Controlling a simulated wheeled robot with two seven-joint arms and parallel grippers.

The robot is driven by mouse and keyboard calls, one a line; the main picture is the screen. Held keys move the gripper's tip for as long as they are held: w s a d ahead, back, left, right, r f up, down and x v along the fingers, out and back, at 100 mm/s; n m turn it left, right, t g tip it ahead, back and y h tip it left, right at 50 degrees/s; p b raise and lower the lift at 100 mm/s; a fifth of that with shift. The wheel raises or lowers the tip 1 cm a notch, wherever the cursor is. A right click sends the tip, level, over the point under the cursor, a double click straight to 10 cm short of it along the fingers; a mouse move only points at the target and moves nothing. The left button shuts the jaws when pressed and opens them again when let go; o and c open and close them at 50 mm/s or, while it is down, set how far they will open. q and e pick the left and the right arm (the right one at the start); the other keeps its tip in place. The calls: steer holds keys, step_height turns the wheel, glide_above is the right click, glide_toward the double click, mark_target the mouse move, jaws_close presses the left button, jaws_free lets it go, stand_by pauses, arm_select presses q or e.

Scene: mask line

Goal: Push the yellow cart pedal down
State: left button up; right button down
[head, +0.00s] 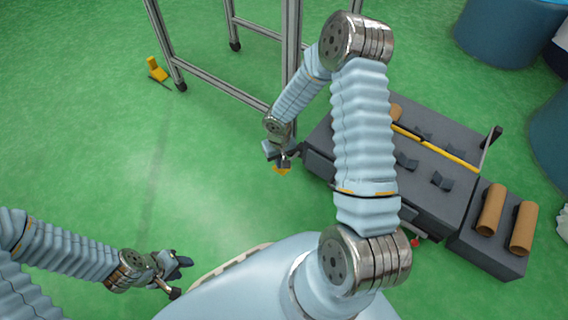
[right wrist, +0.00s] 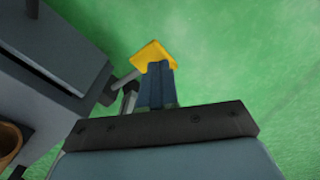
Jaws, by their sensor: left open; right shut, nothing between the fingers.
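The yellow pedal (right wrist: 152,52) is a small flat plate on a short grey rod at the side of the dark grey cart (right wrist: 55,75). In the head view a bit of the pedal (head: 282,171) shows under my right gripper (head: 286,161), beside the left end of the cart (head: 318,170). My right gripper (right wrist: 159,66) is shut and empty. In the right wrist view its fingertips overlap the pedal; I cannot tell whether they touch it. My left gripper (head: 182,275) is open and empty at the lower left, far from the pedal.
Brown rolls (head: 491,210) lie on the cart's right end. A metal frame (head: 210,85) on casters stands behind. A separate yellow piece (head: 157,69) is on the floor by its left leg. Blue bins (head: 505,35) stand at upper right. Green floor (head: 90,130) at left is clear.

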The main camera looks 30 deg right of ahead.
steer(key=shift+f+b, duration=2.45)
steer(key=shift+b, duration=0.05)
step_height(320, 180, up, 8)
steer(key=p, duration=0.5)
steer(key=shift+r, duration=0.1)
steer(key=s+a+r+y+p, duration=0.3)
steer(key=s+a+p, duration=0.6)
steer(key=s+a, duration=0.5)
steer(key=shift+s+a+t+y, duration=0.4)
steer(key=shift+a+y, duration=0.2)
steer(key=shift+a, duration=0.65)
